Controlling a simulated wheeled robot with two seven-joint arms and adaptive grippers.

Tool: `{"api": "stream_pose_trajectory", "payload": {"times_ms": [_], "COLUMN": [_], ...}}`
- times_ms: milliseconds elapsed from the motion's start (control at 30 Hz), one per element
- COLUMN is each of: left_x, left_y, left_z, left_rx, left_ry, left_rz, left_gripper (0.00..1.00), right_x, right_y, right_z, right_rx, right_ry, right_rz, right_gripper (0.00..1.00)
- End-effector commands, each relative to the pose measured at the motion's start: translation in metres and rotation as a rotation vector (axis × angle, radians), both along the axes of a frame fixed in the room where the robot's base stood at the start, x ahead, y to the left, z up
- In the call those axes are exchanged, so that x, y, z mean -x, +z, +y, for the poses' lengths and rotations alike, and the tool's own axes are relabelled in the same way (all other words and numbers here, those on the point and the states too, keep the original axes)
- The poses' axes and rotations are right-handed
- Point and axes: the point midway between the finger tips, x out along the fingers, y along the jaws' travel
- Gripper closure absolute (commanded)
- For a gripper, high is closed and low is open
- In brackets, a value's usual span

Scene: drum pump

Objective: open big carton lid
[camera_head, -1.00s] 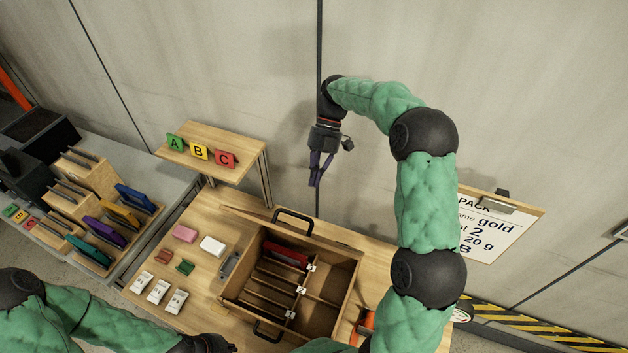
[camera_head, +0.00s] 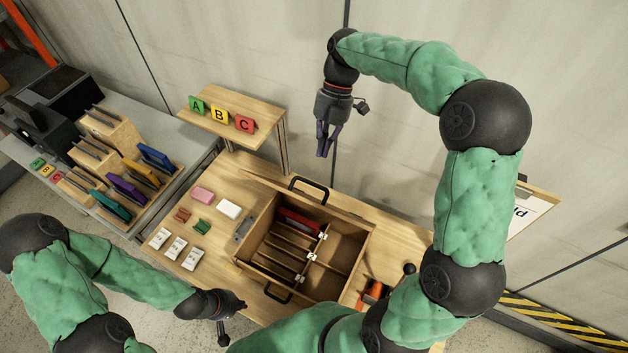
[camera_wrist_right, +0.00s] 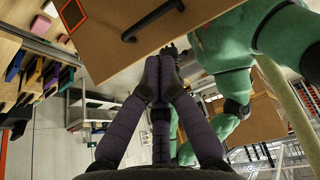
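No carton is clearly visible in the head view. A wooden case (camera_head: 351,257) with dividers stands open on the table, and a black handle (camera_head: 309,184) shows at its raised back panel. In the right wrist view a brown panel (camera_wrist_right: 165,45) with a black handle (camera_wrist_right: 152,20) fills the upper middle; I cannot tell whether it is that case's panel. My right gripper (camera_head: 326,153) hangs empty above and behind the case, its fingertips together; they also show in the wrist view (camera_wrist_right: 161,75). My left gripper (camera_head: 240,304) is low, left of the case front; its fingers are unclear.
Small coloured blocks and white packets (camera_head: 173,247) lie left of the case. A raised shelf (camera_head: 239,128) holds A, B and C signs. A side bench (camera_head: 150,218) carries racks of coloured plates. An orange tool (camera_head: 372,292) lies right of the case. The wall is behind.

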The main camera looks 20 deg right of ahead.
Motion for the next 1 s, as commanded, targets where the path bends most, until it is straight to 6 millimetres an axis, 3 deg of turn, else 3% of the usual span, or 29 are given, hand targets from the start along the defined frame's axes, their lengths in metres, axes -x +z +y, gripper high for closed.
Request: {"api": "stream_pose_trajectory", "payload": {"times_ms": [333,800,1000], "left_x": [0.0,0.0,0.0], "left_y": [0.004,0.011,0.013], "left_z": [0.0,0.0,0.0], "left_rx": [0.0,0.0,0.0], "left_ry": [0.0,0.0,0.0], "left_rz": [0.0,0.0,0.0], "left_gripper": [1.0,1.0,1.0], "right_x": [0.017,0.035,0.038], "right_y": [-0.011,-0.078,-0.091], "right_z": [0.017,0.04,0.044], "right_rx": [0.027,0.027,0.027], "right_ry": [0.002,0.002,0.003], "right_rz": [-0.029,-0.027,-0.029], "right_gripper": [1.0,1.0,1.0]}}
